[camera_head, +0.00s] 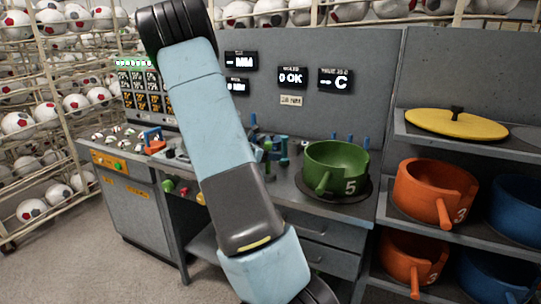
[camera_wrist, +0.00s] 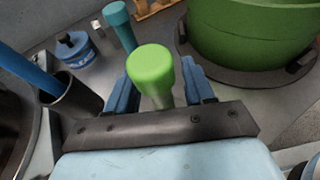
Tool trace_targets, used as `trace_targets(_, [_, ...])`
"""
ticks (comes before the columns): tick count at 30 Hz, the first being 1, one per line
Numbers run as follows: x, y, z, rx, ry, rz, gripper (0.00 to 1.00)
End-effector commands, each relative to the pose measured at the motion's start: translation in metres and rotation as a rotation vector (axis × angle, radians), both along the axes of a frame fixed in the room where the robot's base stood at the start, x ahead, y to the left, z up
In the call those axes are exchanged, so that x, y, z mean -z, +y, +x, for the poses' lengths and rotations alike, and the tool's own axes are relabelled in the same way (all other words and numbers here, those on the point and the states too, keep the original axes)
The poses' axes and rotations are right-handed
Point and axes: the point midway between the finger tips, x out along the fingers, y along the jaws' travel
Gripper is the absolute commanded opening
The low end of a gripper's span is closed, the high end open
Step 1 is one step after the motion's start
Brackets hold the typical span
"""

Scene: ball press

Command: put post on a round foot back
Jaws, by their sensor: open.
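A post with a rounded bright green top (camera_wrist: 151,62) and a paler green stem stands between the fingers of my gripper (camera_wrist: 161,80) in the wrist view. My gripper is open, one blue finger on each side of the stem. The post's lower end is hidden by my gripper, so I cannot see its foot. A teal post with a round cap (camera_wrist: 118,20) stands just behind it. In the head view my arm hides part of the bench, and my gripper cannot be made out clearly there.
The green pot (camera_head: 336,168) numbered 5 stands right of my gripper; it also shows in the wrist view (camera_wrist: 245,30). A dark cup (camera_wrist: 75,100) holding a blue rod and a small blue container (camera_wrist: 75,50) are at left. Shelves with orange pots (camera_head: 428,190) stand right.

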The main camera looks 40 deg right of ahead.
Motion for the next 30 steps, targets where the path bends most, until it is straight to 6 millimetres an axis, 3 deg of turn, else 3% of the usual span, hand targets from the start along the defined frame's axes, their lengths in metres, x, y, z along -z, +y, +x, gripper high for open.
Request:
trace_targets(5, [-0.004, 0.005, 0.001, -0.002, -0.002, 0.001, 0.53])
trace_targets(21, [-0.037, 0.092, 0.008, -0.003, -0.001, 0.001, 0.53])
trace_targets(30, [-0.047, 0.114, 0.006, 0.007, -0.016, 0.012, 0.53])
